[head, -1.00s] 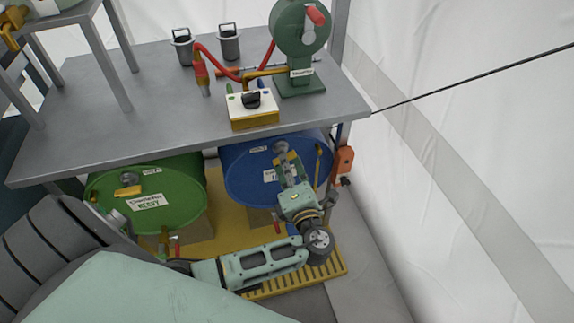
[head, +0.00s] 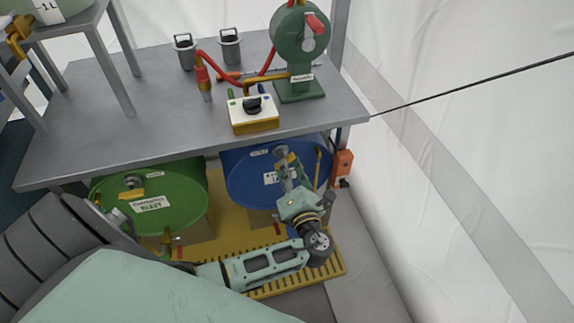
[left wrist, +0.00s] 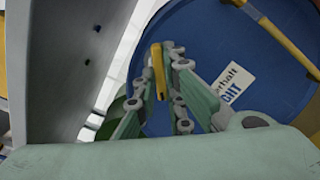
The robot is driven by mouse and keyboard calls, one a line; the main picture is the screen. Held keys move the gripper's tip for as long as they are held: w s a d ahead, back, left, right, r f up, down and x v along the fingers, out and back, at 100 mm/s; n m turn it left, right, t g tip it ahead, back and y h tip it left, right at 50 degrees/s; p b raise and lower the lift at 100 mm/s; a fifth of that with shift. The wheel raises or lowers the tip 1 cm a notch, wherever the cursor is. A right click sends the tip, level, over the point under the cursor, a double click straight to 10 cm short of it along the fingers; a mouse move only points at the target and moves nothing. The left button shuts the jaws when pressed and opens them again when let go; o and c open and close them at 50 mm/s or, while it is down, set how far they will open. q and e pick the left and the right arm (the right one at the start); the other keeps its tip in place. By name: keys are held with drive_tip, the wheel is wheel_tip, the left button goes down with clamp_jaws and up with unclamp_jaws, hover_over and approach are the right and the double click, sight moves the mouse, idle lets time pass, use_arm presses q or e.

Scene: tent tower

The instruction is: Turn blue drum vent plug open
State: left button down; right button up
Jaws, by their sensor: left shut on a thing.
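The blue drum (head: 240,185) lies under the right part of the bench, its round blue face toward me. It also fills much of the left wrist view (left wrist: 205,35), with a white label (left wrist: 233,80). The vent plug's yellow handle (left wrist: 157,72) shows at the fingers in the left wrist view, near the drum's rim. My left gripper (head: 284,160) is at the upper part of the drum face, shut on the plug handle. Its fingertips (left wrist: 171,52) are close together, and they partly hide the plug. My right gripper is not in view.
A green drum (head: 180,212) with a yellow-handled plug lies to the left. The grey bench top (head: 110,115) overhangs both drums and is close to my left gripper. It carries a control box (head: 254,123) and a green reel (head: 300,50). An orange box (head: 342,165) is at the right post.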

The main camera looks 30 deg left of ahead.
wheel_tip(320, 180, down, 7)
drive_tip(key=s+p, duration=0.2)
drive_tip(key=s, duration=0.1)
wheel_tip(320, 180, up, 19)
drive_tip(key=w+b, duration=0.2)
drive_tip(key=b, duration=0.5)
use_arm(q)
drive_tip(key=shift+n+b, duration=0.95)
drive_tip(key=shift+n, duration=12.75)
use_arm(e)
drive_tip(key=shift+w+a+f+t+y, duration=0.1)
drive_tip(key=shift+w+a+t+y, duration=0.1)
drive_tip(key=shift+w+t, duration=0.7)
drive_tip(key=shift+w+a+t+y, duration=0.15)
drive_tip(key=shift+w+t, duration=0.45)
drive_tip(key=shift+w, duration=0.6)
use_arm(q)
drive_tip(key=c, duration=1.8)
unclamp_jaws()
drive_tip(key=shift+c, duration=0.2)
